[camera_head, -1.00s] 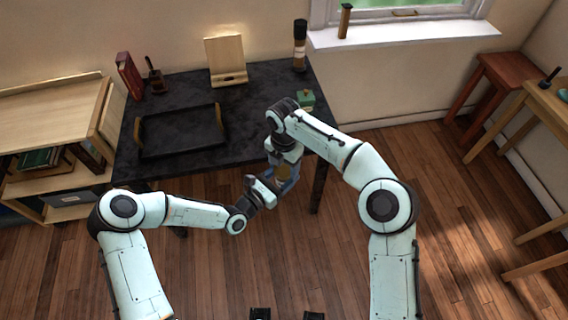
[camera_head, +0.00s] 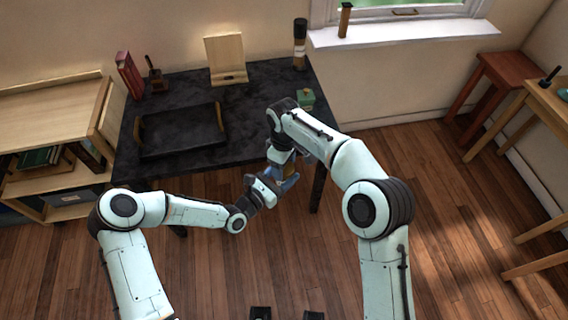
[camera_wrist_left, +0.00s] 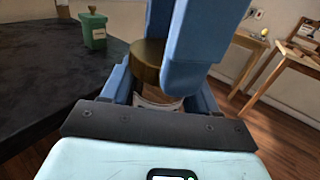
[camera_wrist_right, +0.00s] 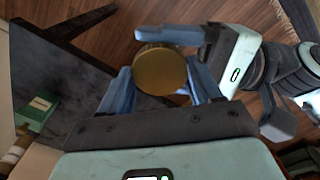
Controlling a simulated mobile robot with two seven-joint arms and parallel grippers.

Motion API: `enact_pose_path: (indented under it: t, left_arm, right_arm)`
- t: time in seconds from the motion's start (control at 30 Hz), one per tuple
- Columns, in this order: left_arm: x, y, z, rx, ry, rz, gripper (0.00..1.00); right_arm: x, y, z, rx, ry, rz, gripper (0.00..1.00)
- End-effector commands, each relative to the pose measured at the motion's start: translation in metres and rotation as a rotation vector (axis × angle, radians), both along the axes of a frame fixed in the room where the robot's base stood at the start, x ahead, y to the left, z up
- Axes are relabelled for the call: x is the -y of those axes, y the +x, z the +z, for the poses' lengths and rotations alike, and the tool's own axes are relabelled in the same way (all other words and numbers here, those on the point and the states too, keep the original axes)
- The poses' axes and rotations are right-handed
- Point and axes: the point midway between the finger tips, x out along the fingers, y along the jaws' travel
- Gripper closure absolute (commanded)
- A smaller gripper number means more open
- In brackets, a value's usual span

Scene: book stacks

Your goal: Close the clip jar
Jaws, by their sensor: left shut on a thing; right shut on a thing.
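The clip jar shows in the left wrist view as a brass-coloured round lid (camera_wrist_left: 147,62) above a small pale strip of body (camera_wrist_left: 158,98). The right wrist view shows the lid's round face (camera_wrist_right: 160,72). My left gripper (camera_wrist_left: 162,93) is shut on the jar body, its blue fingers on either side. My right gripper (camera_wrist_right: 160,88) is shut on the jar at the lid, reaching in from above in the left wrist view. Both grippers meet off the table's front edge in the head view. Fingers hide most of the body and the clip; I cannot tell whether the lid is fully seated.
The dark table (camera_head: 190,88) holds a black tray (camera_head: 180,140), a wooden stand (camera_head: 225,60), a red book (camera_head: 129,75), a dark bottle (camera_head: 300,45) and a green box (camera_head: 306,98). A wooden shelf (camera_head: 50,115) stands at left.

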Motion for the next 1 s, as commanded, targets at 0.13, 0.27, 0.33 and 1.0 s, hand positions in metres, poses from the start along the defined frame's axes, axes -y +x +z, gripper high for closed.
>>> enact_pose_path:
  t: [0.13,0.27,0.33,1.0]
  left_arm:
    - [0.000,0.000,0.001,0.001,-0.001,0.000,1.00]
    - [0.000,0.000,0.001,0.001,-0.001,0.000,1.00]
    - [0.000,0.000,0.000,0.001,-0.001,0.000,1.00]
    - [0.000,0.000,0.001,0.001,-0.001,0.000,1.00]
  right_arm:
    - [0.000,0.000,0.000,-0.001,0.001,-0.122,0.73]
    - [0.000,0.000,0.000,-0.001,0.001,-0.119,0.23]
    - [0.000,0.000,0.000,-0.001,0.001,-0.118,0.11]
    - [0.000,0.000,0.044,0.000,0.001,-0.115,0.11]
